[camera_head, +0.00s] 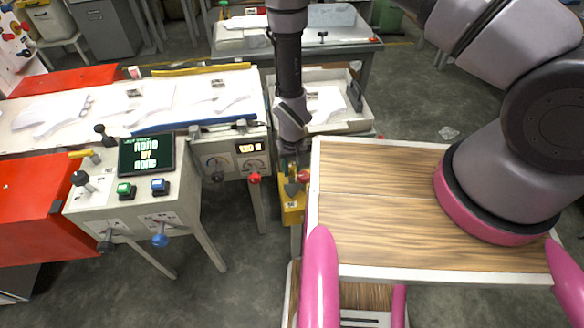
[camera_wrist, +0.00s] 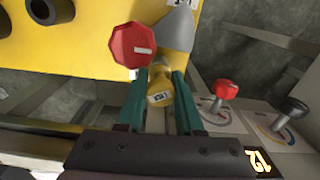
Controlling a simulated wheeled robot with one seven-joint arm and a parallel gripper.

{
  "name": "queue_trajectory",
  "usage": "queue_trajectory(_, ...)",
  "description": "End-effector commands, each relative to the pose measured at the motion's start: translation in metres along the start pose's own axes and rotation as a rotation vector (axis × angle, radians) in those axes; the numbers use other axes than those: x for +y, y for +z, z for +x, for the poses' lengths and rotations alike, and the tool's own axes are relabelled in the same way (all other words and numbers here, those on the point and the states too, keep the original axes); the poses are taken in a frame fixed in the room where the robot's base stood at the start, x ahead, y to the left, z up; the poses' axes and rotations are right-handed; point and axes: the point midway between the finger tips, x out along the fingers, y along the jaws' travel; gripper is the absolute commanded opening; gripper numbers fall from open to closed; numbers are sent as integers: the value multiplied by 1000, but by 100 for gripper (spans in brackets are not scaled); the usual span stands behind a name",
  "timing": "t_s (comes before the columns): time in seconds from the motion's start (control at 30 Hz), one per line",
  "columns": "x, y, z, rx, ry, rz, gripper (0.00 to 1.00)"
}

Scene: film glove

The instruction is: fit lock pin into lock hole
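My gripper (camera_wrist: 160,75) is at the yellow box (camera_wrist: 90,45), its two teal fingers pointing at it. Between the fingers is a small yellow cylinder with a white label, seemingly the lock pin (camera_wrist: 158,94); the fingers look closed on its sides. Its far end is hidden near a grey cone-shaped part (camera_wrist: 178,27). A red octagonal knob (camera_wrist: 131,46) stands close beside the left finger. Dark round collars (camera_wrist: 48,10) show on the box at upper left; I cannot tell which is the lock hole. In the head view my gripper (camera_head: 291,170) is above the yellow box (camera_head: 292,212).
A control console (camera_head: 135,200) with screen, buttons and levers stands at left. A second panel (camera_head: 232,160) with a red knob (camera_head: 254,177) is close left of the gripper. A wood-topped surface (camera_head: 385,225) lies at right. Grey floor is open between the console legs.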

Motion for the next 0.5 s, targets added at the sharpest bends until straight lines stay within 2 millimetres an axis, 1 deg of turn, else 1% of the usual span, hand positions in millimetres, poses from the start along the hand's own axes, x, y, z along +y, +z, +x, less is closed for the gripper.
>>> queue_trajectory(0.03,0,0,0,0,0,0,54)
queue_trajectory(0.07,0,0,0,0,0,0,66)
queue_trajectory(0.1,0,0,0,0,0,0,70)
queue_trajectory(0.37,0,0,0,0,0,0,70)
queue_trajectory(0.47,0,-1,-5,1,-1,0,70)
queue_trajectory(0.5,-1,-1,-9,2,-1,-1,70)
